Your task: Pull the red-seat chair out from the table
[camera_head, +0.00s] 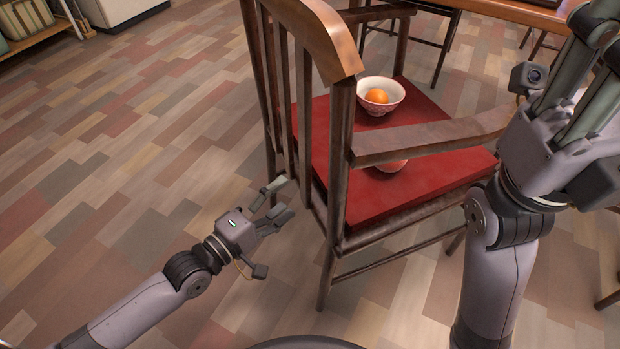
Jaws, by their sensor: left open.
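The red-seat chair (430,185) stands in the middle, with a dark wooden frame, slatted back and armrest. The table (510,10) shows at the top right, beyond the chair. My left gripper (280,202) is open and empty, low beside the lower part of the chair's back; I cannot tell whether it touches the wood. My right gripper (592,65) is raised at the right edge, near the front end of the armrest; its fingers are partly cut off by the frame, so its opening is unclear.
A patterned bowl (370,88) with an orange (377,96) sits on the seat. A reddish round item (392,166) shows partly under the armrest. Another chair (440,30) stands at the table. A shelf (40,38) is at the top left. The floor at left is clear.

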